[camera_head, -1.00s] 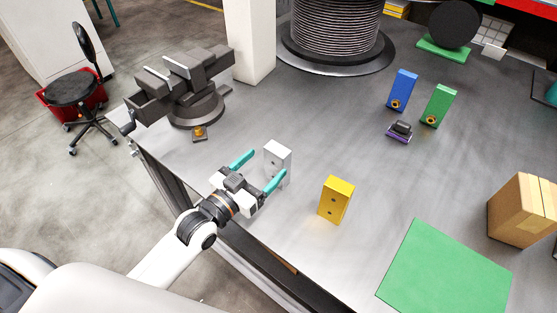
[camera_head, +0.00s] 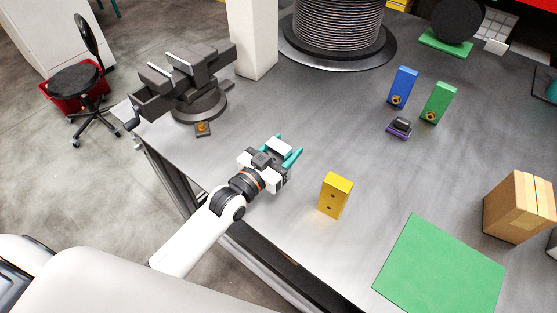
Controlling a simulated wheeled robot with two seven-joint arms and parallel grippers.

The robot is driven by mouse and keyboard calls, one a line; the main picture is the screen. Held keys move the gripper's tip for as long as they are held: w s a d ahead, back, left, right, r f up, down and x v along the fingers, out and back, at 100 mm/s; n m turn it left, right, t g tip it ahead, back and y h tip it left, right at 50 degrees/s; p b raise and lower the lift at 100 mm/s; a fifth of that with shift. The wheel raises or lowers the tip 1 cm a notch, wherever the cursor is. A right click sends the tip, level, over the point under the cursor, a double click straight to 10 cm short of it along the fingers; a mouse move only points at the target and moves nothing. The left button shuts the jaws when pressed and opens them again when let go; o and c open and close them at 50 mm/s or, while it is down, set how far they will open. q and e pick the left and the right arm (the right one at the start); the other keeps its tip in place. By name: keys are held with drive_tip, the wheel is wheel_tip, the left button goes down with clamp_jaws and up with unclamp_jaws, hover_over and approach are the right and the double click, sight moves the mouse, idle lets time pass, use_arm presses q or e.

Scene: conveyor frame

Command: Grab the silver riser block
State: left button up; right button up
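The silver riser block (camera_head: 279,148) stands upright on the grey table, left of the yellow block. Only its pale top shows clearly; my gripper hides most of the rest. My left gripper (camera_head: 286,149) reaches in from the lower left, with a teal finger on each side of the block. The fingers are close together and appear shut on it; the contact itself is partly hidden. I cannot see the block lifted off the table. My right gripper is not in view.
A yellow block (camera_head: 335,196) stands just right of the gripper. A dark vise (camera_head: 187,88) is at the left. Blue (camera_head: 402,87) and green (camera_head: 438,102) blocks stand farther back. A green mat (camera_head: 440,270) and cardboard box (camera_head: 519,207) lie at the right. The table middle is clear.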

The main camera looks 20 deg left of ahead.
use_arm(q)
drive_tip(key=c, duration=0.9)
drive_tip(key=shift+r, duration=0.15)
